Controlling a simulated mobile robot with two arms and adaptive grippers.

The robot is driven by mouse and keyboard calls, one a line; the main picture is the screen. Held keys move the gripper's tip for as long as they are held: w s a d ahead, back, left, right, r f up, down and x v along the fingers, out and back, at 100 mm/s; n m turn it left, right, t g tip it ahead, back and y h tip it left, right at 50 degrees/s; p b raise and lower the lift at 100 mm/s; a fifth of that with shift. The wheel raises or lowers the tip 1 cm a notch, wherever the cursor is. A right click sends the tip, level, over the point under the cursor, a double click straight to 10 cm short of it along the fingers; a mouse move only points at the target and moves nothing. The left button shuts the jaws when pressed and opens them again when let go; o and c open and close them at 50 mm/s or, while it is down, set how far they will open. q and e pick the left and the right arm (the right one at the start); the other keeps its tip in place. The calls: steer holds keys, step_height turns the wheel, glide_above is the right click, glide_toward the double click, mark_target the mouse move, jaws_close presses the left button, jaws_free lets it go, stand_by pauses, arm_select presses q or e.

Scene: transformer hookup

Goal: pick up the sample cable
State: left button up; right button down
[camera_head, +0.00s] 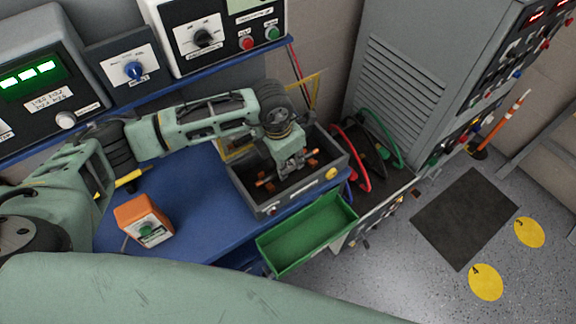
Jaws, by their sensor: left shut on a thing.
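My left gripper (289,174) reaches down into the open grey tray (272,207) on the blue bench. It is shut on what looks like the sample cable (265,183), a short dark piece with copper-coloured parts. Copper-coloured bits show on both sides of the fingers. The fingers hide most of it, and I cannot tell whether it is clear of the tray floor. My right gripper is not in view.
A green bin (306,233) hangs at the bench's front edge. An orange box with a green knob (144,221) stands on the blue bench (195,195). Red (352,160) and green (388,142) cables lie right of the tray, by a grey cabinet (412,75). Instruments line the shelf behind.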

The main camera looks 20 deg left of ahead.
arm_select(q)
jaws_close()
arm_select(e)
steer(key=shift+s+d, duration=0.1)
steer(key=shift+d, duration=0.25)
arm_select(q)
steer(key=shift+r, duration=0.1)
